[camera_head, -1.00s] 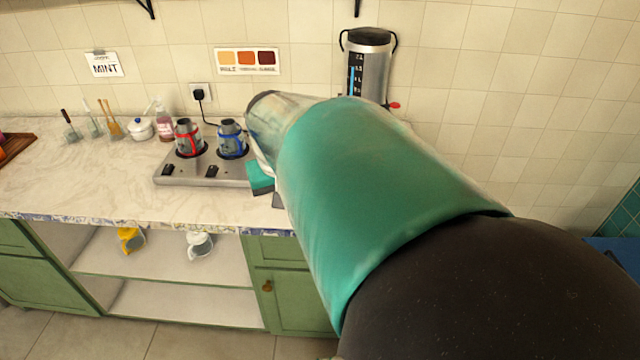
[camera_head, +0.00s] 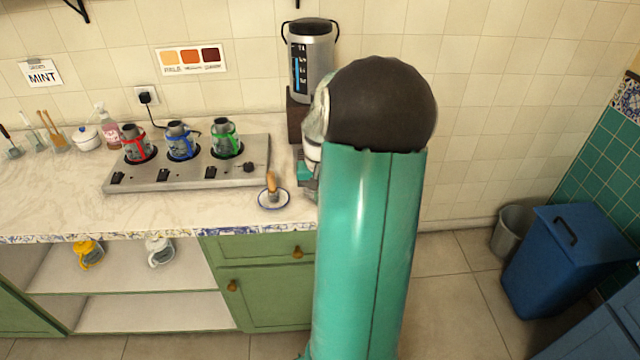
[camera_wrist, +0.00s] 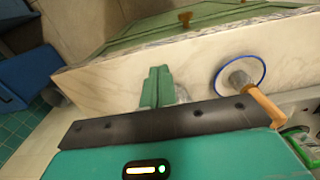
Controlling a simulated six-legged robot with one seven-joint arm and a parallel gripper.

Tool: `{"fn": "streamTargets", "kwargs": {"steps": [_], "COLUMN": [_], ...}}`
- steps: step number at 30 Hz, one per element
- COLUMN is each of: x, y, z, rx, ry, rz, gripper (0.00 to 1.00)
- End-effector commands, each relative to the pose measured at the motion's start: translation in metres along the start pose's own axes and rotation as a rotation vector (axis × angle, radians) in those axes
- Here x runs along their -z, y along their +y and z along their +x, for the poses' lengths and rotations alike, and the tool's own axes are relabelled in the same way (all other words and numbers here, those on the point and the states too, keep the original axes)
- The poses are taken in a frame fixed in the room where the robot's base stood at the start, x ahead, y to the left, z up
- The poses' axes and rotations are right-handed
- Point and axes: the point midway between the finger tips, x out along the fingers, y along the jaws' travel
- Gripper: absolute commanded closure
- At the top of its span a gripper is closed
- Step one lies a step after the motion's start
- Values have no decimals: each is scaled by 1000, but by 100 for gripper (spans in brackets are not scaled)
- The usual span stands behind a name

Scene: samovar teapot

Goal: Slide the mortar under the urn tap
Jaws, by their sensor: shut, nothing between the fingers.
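A small grey cup with a wooden stick in it, which looks like the mortar, stands on a blue-rimmed white saucer (camera_head: 285,200) near the counter's front edge. In the wrist view the cup (camera_wrist: 240,78) and stick (camera_wrist: 266,106) are right of my gripper (camera_wrist: 157,72). In the head view my gripper (camera_head: 305,176) is partly hidden by my arm, just right of the saucer. The steel urn (camera_head: 311,60) stands at the back on a dark stand (camera_head: 296,117). Its tap is hidden behind my arm.
A steel hob (camera_head: 205,175) with red-, blue- and green-banded pots (camera_head: 227,140) is left of the saucer. Bare counter (camera_head: 200,208) lies along the front. Jars and utensils stand farther left. A blue bin (camera_head: 565,255) is on the floor at right.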

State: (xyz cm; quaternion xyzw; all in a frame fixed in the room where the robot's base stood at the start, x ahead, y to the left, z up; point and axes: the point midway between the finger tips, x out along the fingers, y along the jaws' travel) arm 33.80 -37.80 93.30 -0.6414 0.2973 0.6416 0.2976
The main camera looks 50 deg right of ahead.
Motion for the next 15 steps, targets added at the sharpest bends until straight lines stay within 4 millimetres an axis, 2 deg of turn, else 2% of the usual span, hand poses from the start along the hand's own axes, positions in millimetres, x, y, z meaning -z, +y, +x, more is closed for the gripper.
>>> {"fn": "streamTargets", "kwargs": {"steps": [1,5,9,15], "x": [-1,-1,22,38], "y": [0,1,2,2], "z": [11,37,37,36], "rx": [2,2,2,1], "ry": [-4,-3,1,0], "rz": [0,-1,1,-1], "gripper": [100,100,100,100]}}
